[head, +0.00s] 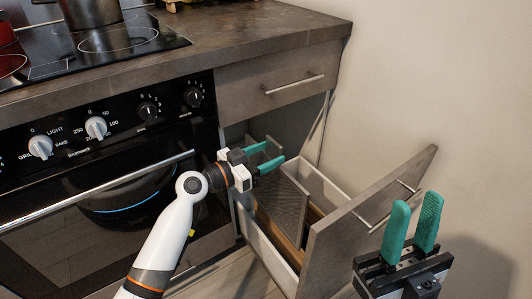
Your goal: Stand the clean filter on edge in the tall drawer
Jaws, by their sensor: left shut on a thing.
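The tall drawer (352,238) is pulled out below the counter, right of the oven, with its front panel facing the lower right. A thin grey panel, seemingly the clean filter (283,203), stands roughly upright within the drawer opening. My left gripper (271,156) is at its top edge, its teal fingers shut on it.
The closed upper drawer (281,83) lies directly above the opening. The oven (110,170) with its long handle is to the left, under my left arm. A pot (90,12) is on the hob. A bare wall (440,80) bounds the right side.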

